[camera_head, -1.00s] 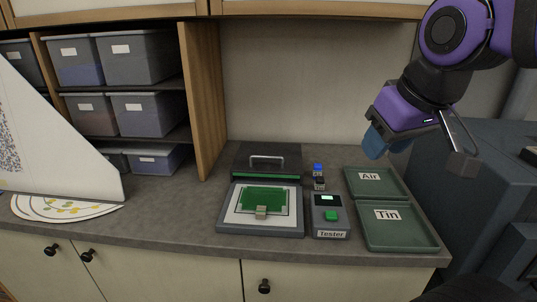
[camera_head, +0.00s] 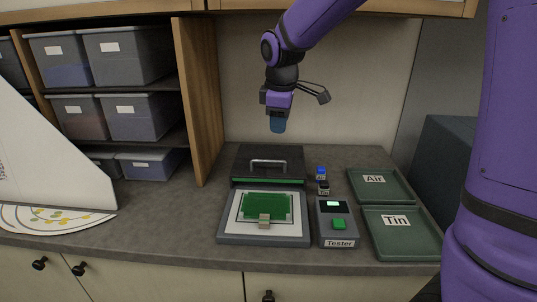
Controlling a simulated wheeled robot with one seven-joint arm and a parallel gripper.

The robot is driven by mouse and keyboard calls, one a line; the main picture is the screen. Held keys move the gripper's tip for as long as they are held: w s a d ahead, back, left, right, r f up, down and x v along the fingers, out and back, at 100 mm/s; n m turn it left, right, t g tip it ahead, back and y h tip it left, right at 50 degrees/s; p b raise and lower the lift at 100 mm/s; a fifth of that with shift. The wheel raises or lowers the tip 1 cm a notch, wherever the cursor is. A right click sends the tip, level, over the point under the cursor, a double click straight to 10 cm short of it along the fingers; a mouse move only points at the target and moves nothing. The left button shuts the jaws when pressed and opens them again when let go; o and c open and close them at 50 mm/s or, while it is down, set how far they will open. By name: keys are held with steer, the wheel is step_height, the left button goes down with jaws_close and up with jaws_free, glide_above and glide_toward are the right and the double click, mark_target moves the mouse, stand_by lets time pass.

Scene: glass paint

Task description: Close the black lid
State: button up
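The black lid (camera_head: 250,163) stands open at the back of the test fixture, with a metal handle (camera_head: 268,164) across its face. The fixture base (camera_head: 235,232) lies on the counter in front of it and holds a green circuit board (camera_head: 265,206) on a white plate. My gripper (camera_head: 277,128) is in the air above and behind the lid, pointing down and apart from it. Its blue fingers are seen from the side, so I cannot tell whether they are apart. Nothing shows held in it.
Green trays labelled Air (camera_head: 397,195) and Tin (camera_head: 425,247) lie at right.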

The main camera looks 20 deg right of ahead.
mark_target(270, 161)
steer(key=shift+n, duration=0.7)
steer(key=w+x, duration=0.1)
steer(key=x, duration=0.8)
steer(key=w+a+x, duration=0.1)
steer(key=x, duration=0.4)
steer(key=shift+w+a+r, duration=0.1)
steer(key=shift+w+r, duration=0.15)
steer(key=shift+w, duration=0.05)
jaws_close()
